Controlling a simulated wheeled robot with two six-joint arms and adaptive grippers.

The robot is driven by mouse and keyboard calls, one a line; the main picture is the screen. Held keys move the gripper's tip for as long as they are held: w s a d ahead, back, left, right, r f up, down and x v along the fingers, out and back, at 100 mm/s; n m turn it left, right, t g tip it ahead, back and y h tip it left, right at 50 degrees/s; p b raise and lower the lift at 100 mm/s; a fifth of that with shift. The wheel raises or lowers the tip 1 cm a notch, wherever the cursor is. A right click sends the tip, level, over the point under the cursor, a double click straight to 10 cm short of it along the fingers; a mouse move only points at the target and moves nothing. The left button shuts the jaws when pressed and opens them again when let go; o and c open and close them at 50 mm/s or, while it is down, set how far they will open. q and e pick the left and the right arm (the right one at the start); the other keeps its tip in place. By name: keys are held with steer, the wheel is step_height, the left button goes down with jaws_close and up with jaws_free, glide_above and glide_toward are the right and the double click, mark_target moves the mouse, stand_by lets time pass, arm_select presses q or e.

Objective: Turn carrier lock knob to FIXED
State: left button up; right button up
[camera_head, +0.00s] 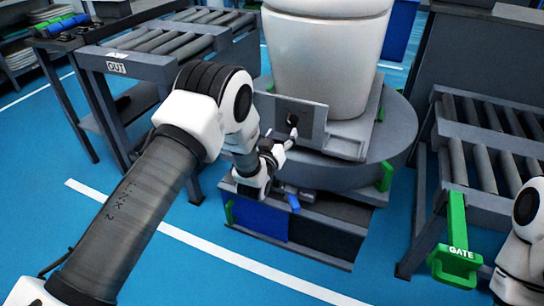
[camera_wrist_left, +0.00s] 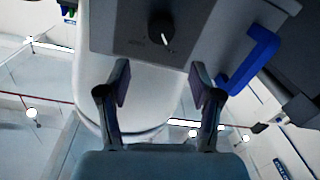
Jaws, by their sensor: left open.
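The carrier lock knob (camera_head: 292,120) is a small black round knob on a grey upright plate (camera_head: 312,117), in front of the white toilet (camera_head: 325,50). In the left wrist view the knob (camera_wrist_left: 160,32) is dark with a white pointer line, which points down and slightly right there; no label can be read. My left gripper (camera_head: 288,138) is close to the plate in the head view. In the left wrist view the gripper (camera_wrist_left: 159,80) has its fingers spread and empty, with the knob beyond the tips and apart from them. My right gripper is out of view.
The toilet stands on a round grey turntable (camera_head: 392,150) with green tabs. A blue handle (camera_wrist_left: 255,58) is beside the plate in the left wrist view. Roller conveyors (camera_head: 160,45) stand left and right. A green GATE handle (camera_head: 456,240) is at right.

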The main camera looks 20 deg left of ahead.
mark_target(291, 123)
arm_select(q)
steer(key=w, duration=0.2)
steer(key=w+f+b, duration=0.1)
steer(key=w, duration=0.2)
steer(key=w+b, duration=0.1)
steer(key=w, duration=0.1)
steer(key=shift+w+f, duration=0.15)
steer(key=shift+w, duration=0.5)
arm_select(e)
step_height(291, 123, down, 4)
arm_select(q)
steer(key=shift+c, duration=0.3)
steer(key=c, duration=1.1)
